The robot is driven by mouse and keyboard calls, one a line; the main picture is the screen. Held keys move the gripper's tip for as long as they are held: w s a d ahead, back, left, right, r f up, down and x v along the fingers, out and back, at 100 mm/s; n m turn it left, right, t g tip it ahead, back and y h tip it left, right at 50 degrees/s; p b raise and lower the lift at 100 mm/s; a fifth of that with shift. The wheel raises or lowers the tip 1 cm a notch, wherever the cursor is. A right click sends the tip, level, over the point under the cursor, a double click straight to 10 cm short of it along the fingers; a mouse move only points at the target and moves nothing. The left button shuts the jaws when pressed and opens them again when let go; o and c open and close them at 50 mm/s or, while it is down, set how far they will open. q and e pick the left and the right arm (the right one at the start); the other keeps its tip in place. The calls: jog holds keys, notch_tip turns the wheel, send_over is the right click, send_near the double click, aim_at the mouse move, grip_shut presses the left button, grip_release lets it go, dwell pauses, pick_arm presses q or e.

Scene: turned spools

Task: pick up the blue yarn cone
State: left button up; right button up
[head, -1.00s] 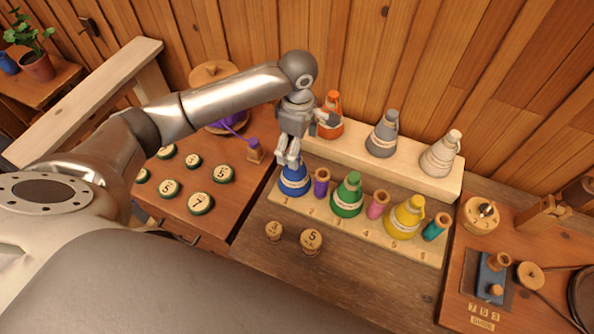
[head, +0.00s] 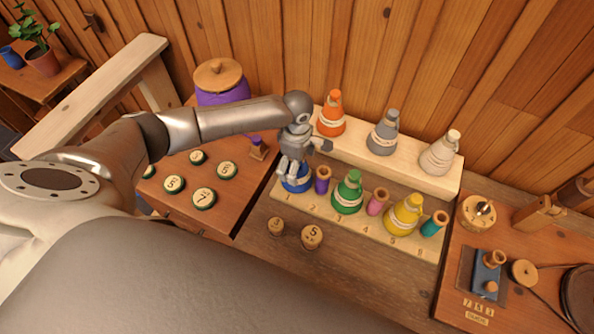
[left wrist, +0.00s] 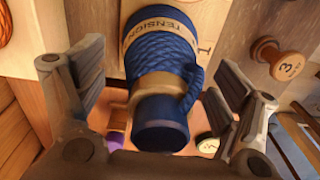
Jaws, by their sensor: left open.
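The blue yarn cone (head: 295,184) stands at place 1, the left end of the front wooden rack (head: 326,213). My left gripper (head: 295,170) is over it from above and hides its upper part in the head view. In the left wrist view the blue cone (left wrist: 160,75) lies between the two open fingers of my left gripper (left wrist: 155,100), with a gap on both sides. Its tan band reads "TENSION". My right gripper does not show in these views.
A purple spool (head: 322,180) stands close right of the blue cone, then a green cone (head: 348,192). Behind, the raised shelf (head: 400,165) holds an orange cone (head: 331,115). Two numbered wooden spools, one the 5 spool (head: 312,236), stand in front.

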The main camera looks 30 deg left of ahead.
pick_arm(q)
jog(key=c, duration=1.6)
jog(key=shift+r, duration=0.1)
